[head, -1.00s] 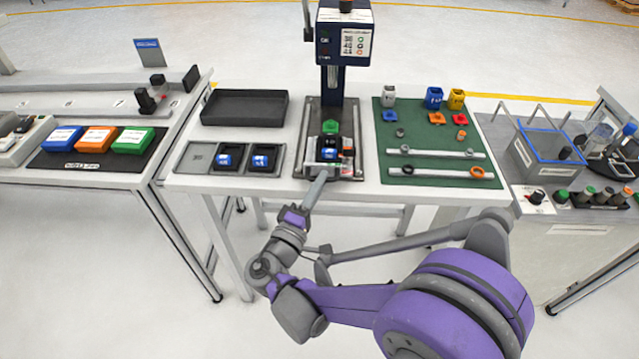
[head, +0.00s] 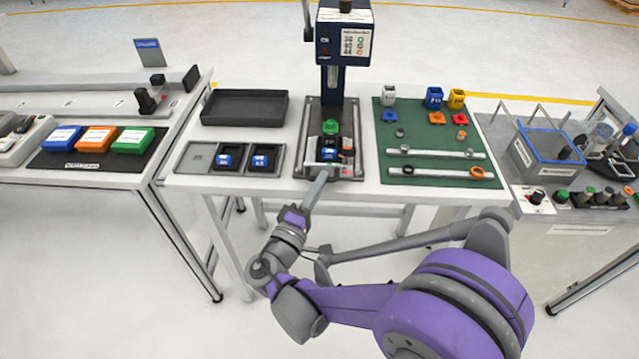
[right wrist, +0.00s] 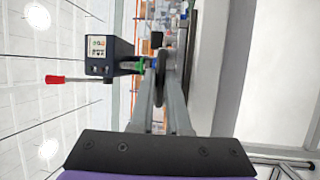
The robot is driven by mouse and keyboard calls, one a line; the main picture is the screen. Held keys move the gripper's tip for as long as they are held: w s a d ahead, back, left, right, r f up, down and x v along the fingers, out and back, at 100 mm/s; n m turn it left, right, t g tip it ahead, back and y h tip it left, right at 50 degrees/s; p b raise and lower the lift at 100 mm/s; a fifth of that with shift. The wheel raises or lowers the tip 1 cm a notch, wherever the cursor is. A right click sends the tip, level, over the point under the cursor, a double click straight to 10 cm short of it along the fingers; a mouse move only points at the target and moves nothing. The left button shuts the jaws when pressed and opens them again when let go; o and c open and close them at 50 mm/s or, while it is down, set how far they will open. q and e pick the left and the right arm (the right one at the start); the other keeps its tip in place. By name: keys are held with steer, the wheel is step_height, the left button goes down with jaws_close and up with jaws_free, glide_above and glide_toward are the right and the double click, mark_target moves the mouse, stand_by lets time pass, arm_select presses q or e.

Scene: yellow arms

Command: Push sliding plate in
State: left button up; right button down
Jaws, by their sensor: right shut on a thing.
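The sliding plate (head: 327,168) sits low in the press base, under the dark blue press head (head: 343,45). It carries a dark fixture with a blue part (head: 329,154) and a green part (head: 330,127) behind it. My right gripper (head: 323,172) reaches in from the front and is shut at the plate's front edge. In the right wrist view its two long grey fingers (right wrist: 160,95) run toward the press, with a dark edge between them. The exact contact is too small to tell. My left gripper is not in view.
Left of the press are a black tray (head: 243,93) and a grey holder (head: 190,168) with two blue-and-black parts. On the right lies a green mat (head: 425,176) with rods, rings and small coloured parts. A side table (head: 60,178) stands at the left.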

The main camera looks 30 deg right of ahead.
mark_target(321, 169)
steer(key=w+d, duration=0.1)
steer(key=w, duration=0.1)
steer(key=w+d, duration=0.1)
steer(key=shift+w+d, duration=0.15)
steer(key=shift+w, duration=0.25)
steer(key=c, duration=0.9)
jaws_free()
steer(key=shift+s, duration=0.1)
